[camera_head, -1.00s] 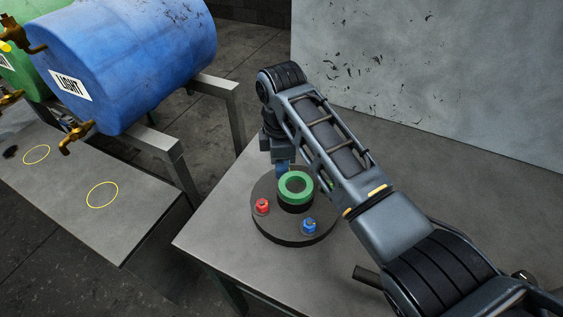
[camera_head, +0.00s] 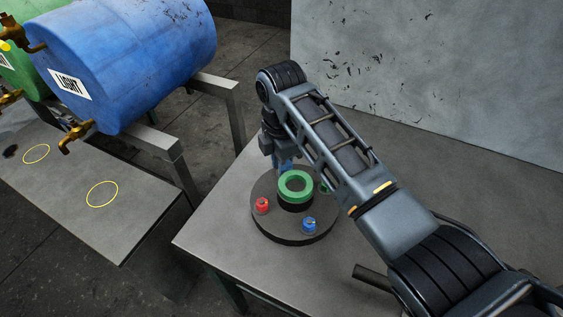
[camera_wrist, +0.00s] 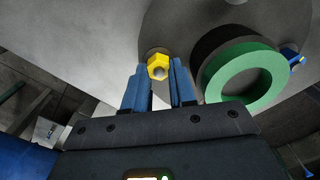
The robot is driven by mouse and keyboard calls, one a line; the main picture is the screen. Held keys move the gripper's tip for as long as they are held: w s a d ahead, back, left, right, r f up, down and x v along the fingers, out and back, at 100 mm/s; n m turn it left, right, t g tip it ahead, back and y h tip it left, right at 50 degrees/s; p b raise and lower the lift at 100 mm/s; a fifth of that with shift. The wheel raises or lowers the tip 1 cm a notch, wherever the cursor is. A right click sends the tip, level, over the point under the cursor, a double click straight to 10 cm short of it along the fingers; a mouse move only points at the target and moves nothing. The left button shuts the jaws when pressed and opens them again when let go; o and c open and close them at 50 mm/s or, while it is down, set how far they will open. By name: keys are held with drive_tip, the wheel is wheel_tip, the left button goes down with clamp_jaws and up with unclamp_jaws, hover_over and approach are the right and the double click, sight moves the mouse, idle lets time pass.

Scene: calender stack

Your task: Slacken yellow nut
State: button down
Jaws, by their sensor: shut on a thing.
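The yellow nut (camera_wrist: 158,66) is a hex nut on the round grey plate (camera_wrist: 165,25), seen in the wrist view between the blue fingertips. My gripper (camera_wrist: 159,72) is shut on it. In the head view my gripper (camera_head: 284,165) points down at the far edge of the plate (camera_head: 265,228), and the yellow nut is hidden there. A green ring (camera_head: 285,186) sits on a dark hub at the plate's middle, close beside the fingers. A red nut (camera_head: 262,205) and a blue nut (camera_head: 309,223) stand nearer the front.
A green nut (camera_head: 324,188) is mostly hidden behind my arm at the plate's right. The plate rests on a grey table (camera_head: 210,235). A blue barrel (camera_head: 150,60) with a brass tap lies on a rack at left. A wall panel (camera_head: 430,80) stands behind the table.

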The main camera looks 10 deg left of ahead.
drive_tip(key=c, duration=1.2)
unclamp_jaws()
drive_tip(key=shift+r+b, duration=0.6)
drive_tip(key=shift+r, duration=3.3)
